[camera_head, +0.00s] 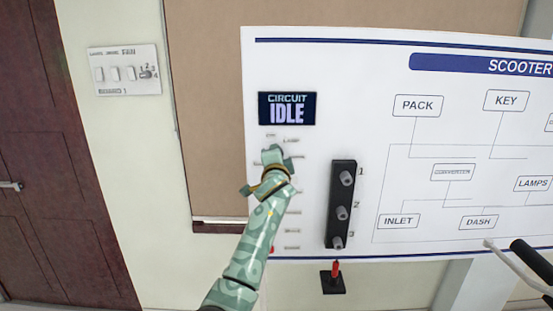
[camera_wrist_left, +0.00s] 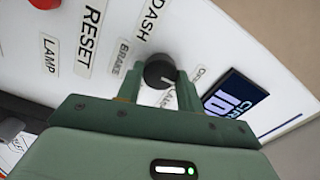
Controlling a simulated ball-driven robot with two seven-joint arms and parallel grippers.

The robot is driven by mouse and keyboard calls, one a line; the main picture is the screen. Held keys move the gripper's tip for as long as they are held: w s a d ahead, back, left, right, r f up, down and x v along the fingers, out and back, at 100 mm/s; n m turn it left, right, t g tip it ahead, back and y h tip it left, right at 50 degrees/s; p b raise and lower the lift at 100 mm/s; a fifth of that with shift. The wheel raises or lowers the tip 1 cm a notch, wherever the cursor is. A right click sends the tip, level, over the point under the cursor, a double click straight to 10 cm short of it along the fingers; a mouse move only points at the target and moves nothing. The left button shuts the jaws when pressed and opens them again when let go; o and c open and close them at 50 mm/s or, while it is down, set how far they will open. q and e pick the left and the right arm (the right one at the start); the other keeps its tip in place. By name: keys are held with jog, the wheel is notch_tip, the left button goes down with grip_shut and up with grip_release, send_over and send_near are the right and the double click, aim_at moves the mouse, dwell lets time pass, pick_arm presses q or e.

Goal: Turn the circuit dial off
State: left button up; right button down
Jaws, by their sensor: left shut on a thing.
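The circuit dial (camera_wrist_left: 159,71) is a small black round knob with a pale pointer line, on the white panel (camera_head: 340,60). In the left wrist view it sits between the two fingers of my left gripper (camera_wrist_left: 160,88), which is shut on it. In the head view my left gripper (camera_head: 273,157) is at the panel's left part, and it hides the dial. Just above it, a dark display (camera_head: 287,108) reads "CIRCUIT IDLE". The labels right beside the dial are partly covered. My right gripper is in neither view.
A black strip with numbered knobs (camera_head: 342,205) is right of my left arm, with a red-handled switch (camera_head: 335,272) below. The wrist view shows a red button (camera_wrist_left: 45,3) and printed labels. A wall switch plate (camera_head: 125,70) is at left. A black grip (camera_head: 530,260) is at lower right.

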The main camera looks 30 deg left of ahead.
pick_arm(q)
jog(key=shift+f, duration=0.1)
jog(key=o, duration=1)
jog(key=shift+s, duration=0.1)
jog(key=v, duration=1.2)
